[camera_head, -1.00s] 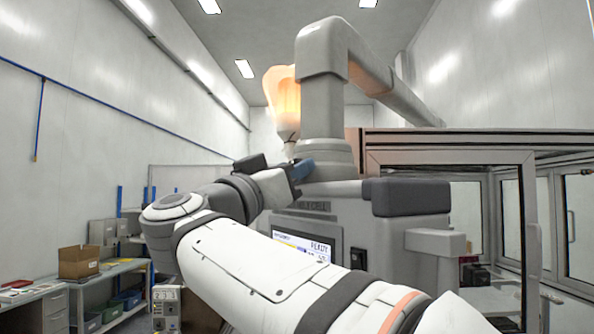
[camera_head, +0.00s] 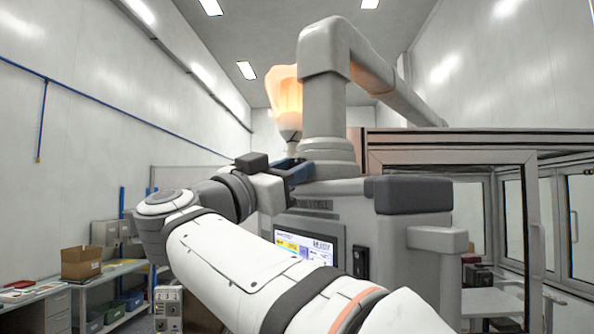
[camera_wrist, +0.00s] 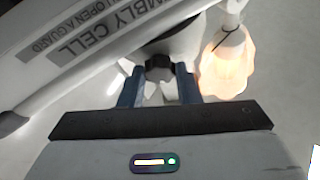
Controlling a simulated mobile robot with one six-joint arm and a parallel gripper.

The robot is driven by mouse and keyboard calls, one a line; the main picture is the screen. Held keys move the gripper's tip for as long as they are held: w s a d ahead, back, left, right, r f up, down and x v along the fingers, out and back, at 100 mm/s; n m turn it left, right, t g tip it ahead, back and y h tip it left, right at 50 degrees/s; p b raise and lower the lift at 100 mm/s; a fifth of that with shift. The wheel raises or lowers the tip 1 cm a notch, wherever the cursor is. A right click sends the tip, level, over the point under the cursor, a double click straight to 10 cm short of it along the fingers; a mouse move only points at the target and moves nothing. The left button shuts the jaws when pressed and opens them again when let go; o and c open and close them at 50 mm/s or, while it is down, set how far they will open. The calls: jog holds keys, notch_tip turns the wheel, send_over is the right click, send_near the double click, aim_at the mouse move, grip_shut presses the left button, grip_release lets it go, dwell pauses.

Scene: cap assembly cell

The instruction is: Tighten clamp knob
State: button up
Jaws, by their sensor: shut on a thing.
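The clamp knob (camera_wrist: 158,66) is a small black lobed knob, seen at upper middle in the wrist view. It sits at the base of a pale rounded fitting. My gripper (camera_wrist: 157,80) has two blue fingers, one on each side of the knob, and is shut on it. In the head view my gripper (camera_head: 293,170) reaches the machine just below the glowing translucent bag (camera_head: 286,92) and beside the grey column (camera_head: 323,105). The knob itself cannot be made out there.
The assembly cell's pale housing (camera_wrist: 95,45) with printed lettering lies close by in the wrist view. The machine carries a lit screen (camera_head: 304,247) and a dark grey block (camera_head: 411,194). A framed guard enclosure (camera_head: 450,157) stands right. A bench with a cardboard box (camera_head: 81,263) stands left.

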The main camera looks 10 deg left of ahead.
jog(key=o, duration=1)
jog(key=b+v, duration=0.2)
jog(key=v, duration=0.6)
jog(key=shift+r, duration=0.1)
